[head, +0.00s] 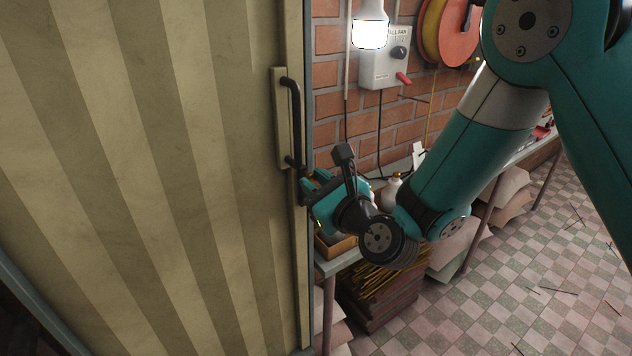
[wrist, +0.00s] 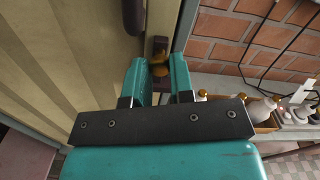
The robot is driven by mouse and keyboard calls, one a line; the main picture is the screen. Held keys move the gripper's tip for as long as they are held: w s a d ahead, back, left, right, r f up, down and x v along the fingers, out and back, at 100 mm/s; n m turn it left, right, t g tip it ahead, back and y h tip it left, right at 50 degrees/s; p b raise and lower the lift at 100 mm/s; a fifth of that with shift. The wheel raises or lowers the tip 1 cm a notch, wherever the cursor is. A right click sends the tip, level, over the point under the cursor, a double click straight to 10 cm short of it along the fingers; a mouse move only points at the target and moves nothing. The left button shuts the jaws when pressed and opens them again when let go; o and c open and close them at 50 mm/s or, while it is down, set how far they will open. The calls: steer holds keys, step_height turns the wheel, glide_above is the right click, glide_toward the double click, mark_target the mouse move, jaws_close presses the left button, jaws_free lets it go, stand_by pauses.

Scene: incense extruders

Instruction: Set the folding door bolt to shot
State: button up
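The folding door (head: 130,150) is beige with vertical pleats and fills the left of the head view. My gripper (head: 306,190) is at the door edge, just below the handle, and hides the bolt in the head view.
A dark door handle (head: 294,120) on a pale plate is just above my gripper. A brick wall (head: 330,95) carries a switch box (head: 388,68). A bench (head: 342,262) with bottles (head: 390,190) stands right of the door. Tiled floor (head: 560,270) is partly clear.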

jaws_close()
step_height(320, 180, down, 3)
steer(key=b, duration=0.2)
steer(key=shift+b, duration=0.4)
steer(key=o, duration=0.6)
jaws_free()
